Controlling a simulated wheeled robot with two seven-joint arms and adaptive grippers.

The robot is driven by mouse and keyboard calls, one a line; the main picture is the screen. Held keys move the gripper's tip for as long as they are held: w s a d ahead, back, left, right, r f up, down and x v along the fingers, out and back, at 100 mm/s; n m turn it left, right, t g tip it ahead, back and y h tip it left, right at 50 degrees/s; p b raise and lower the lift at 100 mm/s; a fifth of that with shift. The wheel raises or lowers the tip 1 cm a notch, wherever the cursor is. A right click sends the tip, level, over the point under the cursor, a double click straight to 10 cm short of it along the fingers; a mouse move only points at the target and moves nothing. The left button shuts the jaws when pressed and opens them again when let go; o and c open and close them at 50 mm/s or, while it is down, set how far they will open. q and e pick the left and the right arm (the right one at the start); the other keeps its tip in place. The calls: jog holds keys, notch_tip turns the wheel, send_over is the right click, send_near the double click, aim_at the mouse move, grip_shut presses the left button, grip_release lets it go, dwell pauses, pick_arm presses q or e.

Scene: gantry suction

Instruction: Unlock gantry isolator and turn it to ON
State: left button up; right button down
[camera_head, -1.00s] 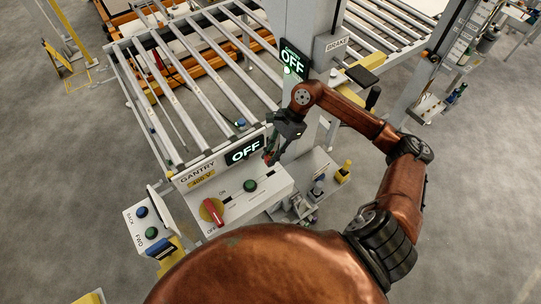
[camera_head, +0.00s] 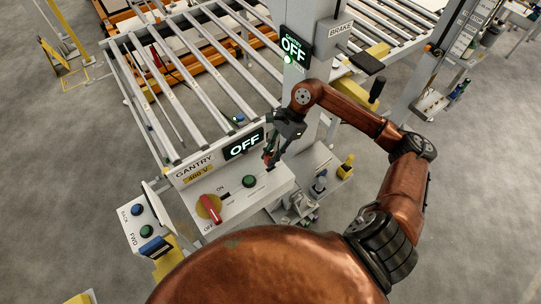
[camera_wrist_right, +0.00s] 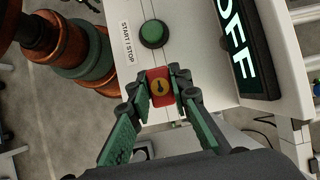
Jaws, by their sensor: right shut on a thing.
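The gantry isolator (camera_head: 209,208) is a red handle on a yellow disc, on top of a white box (camera_head: 235,205). Its handle points towards the OFF mark, away from the ON mark. My right gripper (camera_head: 268,160) is over the far right end of that box, past the green button (camera_head: 249,181). My left gripper is not in view.
A lit OFF display (camera_head: 244,144) stands behind the box, by the roller conveyor (camera_head: 190,85). A second OFF display (camera_head: 294,48) is on the post. A pendant with blue and green buttons (camera_head: 145,222) is at the left. The green START/STOP button (camera_wrist_right: 153,34) is close to my right gripper.

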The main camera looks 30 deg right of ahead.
jog(key=shift+f+b, duration=0.8)
jog(key=shift+f, duration=0.1)
jog(key=shift+f+b, duration=1.2)
jog(key=shift+f, duration=0.05)
jog(key=c, duration=1.7)
grip_release()
jog(key=shift+r, duration=0.1)
jog(key=v, duration=0.7)
jog(key=shift+d+r, duration=0.15)
jog(key=shift+r, duration=0.05)
